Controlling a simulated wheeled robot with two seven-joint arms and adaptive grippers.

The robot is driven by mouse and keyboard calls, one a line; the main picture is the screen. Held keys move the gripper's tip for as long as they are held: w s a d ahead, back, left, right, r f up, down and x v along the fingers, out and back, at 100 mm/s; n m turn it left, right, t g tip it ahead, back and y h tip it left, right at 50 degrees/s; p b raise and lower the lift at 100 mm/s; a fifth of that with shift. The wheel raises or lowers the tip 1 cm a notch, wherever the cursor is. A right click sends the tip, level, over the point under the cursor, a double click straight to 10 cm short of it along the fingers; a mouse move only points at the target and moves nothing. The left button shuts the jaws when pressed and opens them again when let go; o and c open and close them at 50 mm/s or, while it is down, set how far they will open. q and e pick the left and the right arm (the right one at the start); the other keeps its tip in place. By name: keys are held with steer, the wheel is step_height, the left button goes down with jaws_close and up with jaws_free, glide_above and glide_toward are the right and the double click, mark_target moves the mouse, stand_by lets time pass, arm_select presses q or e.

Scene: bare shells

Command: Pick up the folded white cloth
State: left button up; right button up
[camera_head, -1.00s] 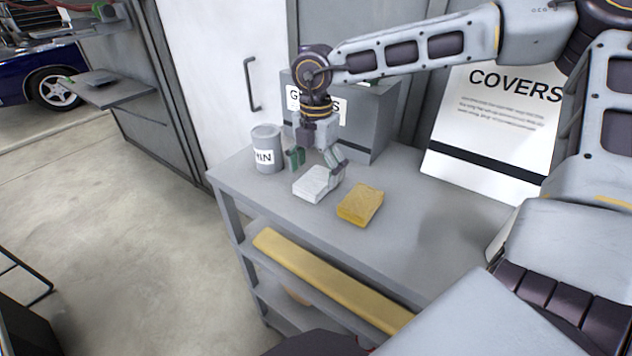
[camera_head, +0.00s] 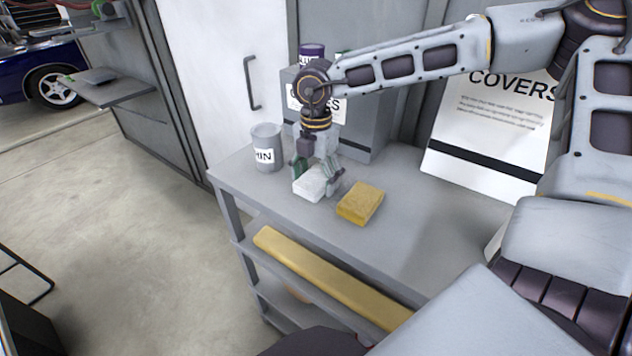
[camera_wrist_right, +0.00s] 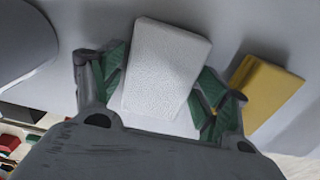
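The folded white cloth (camera_head: 309,183) lies on the grey cart top (camera_head: 420,240), left of a yellow sponge-like block (camera_head: 360,204). My right gripper (camera_head: 318,178) is down over the cloth, pointing downward, with a finger on each side of it. In the right wrist view the cloth (camera_wrist_right: 165,65) sits between the two green-padded fingers of the right gripper (camera_wrist_right: 160,95). The fingers are spread. The right pad looks very close to the cloth's edge; contact cannot be told. My left gripper is not in view.
A grey can (camera_head: 265,148) stands left of the cloth. A grey box (camera_head: 368,125) is behind my gripper, and a white COVERS panel (camera_head: 480,135) stands at the back right. The yellow block (camera_wrist_right: 265,88) is close to the right finger. The cart top's front right is clear.

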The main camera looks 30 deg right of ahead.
mark_target(315, 177)
steer(key=c, duration=0.7)
steer(key=shift+o, duration=0.2)
steer(key=shift+a+r+b, duration=0.15)
steer(key=shift+r+b, duration=0.15)
steer(key=shift+r, duration=0.45)
step_height(315, 177, up, 6)
steer(key=shift+f+b, duration=0.25)
steer(key=shift+b, duration=0.1)
steer(key=a, duration=0.1)
steer(key=s+a, duration=0.1)
steer(key=a, duration=0.1)
steer(key=s+a+b, duration=0.1)
steer(key=shift+a, duration=0.4)
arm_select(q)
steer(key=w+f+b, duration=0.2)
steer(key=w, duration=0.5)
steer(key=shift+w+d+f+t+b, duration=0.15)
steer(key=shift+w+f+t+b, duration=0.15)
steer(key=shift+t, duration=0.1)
arm_select(e)
steer(key=s+a, duration=0.2)
steer(key=a, duration=0.4)
steer(key=s+a, duration=0.3)
steer(key=a, duration=0.4)
steer(key=shift+s+a, duration=0.2)
steer(key=shift+s, duration=0.1)
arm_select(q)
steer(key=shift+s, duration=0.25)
